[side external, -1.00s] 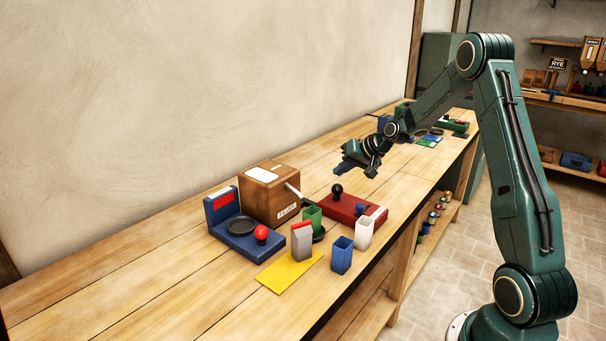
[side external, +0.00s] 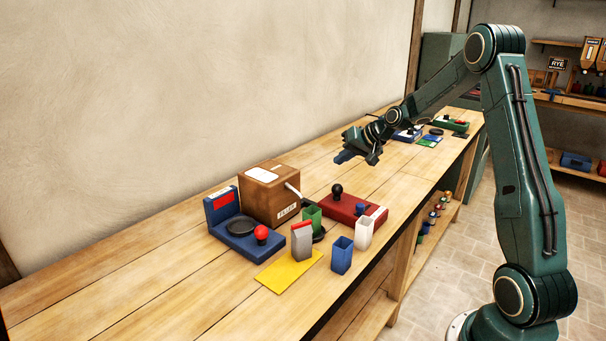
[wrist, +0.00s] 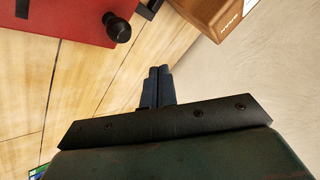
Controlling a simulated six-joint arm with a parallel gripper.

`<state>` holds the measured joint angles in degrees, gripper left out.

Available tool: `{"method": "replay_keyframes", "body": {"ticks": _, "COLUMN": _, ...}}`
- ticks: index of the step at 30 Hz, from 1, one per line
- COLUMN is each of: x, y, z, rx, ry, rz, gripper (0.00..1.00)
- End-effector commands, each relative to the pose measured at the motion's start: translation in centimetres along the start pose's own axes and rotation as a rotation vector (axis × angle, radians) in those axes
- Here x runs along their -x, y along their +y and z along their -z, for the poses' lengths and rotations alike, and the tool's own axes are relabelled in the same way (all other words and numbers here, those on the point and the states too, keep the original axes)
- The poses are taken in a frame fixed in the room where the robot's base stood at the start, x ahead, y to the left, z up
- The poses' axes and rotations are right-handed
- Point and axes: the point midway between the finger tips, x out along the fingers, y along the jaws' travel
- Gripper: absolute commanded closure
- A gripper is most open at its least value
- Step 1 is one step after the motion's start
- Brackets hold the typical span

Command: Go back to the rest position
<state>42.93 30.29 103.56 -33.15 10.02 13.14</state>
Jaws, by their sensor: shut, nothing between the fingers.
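My gripper (side external: 343,157) is raised above the bench, behind the red device in the side view, clear of everything. In the wrist view its two dark fingers (wrist: 158,78) lie side by side, closed together with nothing between them. Below and beyond it, the wooden bench top (side external: 150,285) shows bare planks.
A red device (side external: 345,210) with a black knob, a brown box (side external: 270,200) and a blue scale-like device (side external: 240,235) stand on the bench. A grey bag (side external: 301,245) stands on a yellow mat (side external: 285,276), near blue (side external: 342,256), white (side external: 364,234) and green (side external: 312,216) containers.

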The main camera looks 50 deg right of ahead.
Motion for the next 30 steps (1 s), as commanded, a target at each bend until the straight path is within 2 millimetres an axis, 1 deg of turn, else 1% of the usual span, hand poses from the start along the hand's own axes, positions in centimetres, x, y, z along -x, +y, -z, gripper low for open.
{"method": "replay_keyframes", "body": {"ticks": 7, "x": 0.1, "y": -0.1, "z": -0.1, "rx": 0.003, "ry": -0.001, "rz": 0.0, "gripper": 1.0}}
{"method": "replay_keyframes", "body": {"ticks": 11, "x": 0.5, "y": -1.0, "z": -0.3, "rx": 0.02, "ry": -0.007, "rz": -0.003, "gripper": 1.0}}
{"method": "replay_keyframes", "body": {"ticks": 14, "x": 1.2, "y": -2.3, "z": -0.8, "rx": 0.047, "ry": -0.019, "rz": -0.011, "gripper": 1.0}}
{"method": "replay_keyframes", "body": {"ticks": 20, "x": 3.9, "y": -6.3, "z": -2.9, "rx": 0.136, "ry": -0.057, "rz": -0.035, "gripper": 1.0}}
{"method": "replay_keyframes", "body": {"ticks": 24, "x": 6.4, "y": -9.2, "z": -5.0, "rx": 0.211, "ry": -0.088, "rz": -0.057, "gripper": 1.0}}
{"method": "replay_keyframes", "body": {"ticks": 30, "x": 10.1, "y": -12.6, "z": -8.5, "rx": 0.309, "ry": -0.127, "rz": -0.087, "gripper": 1.0}}
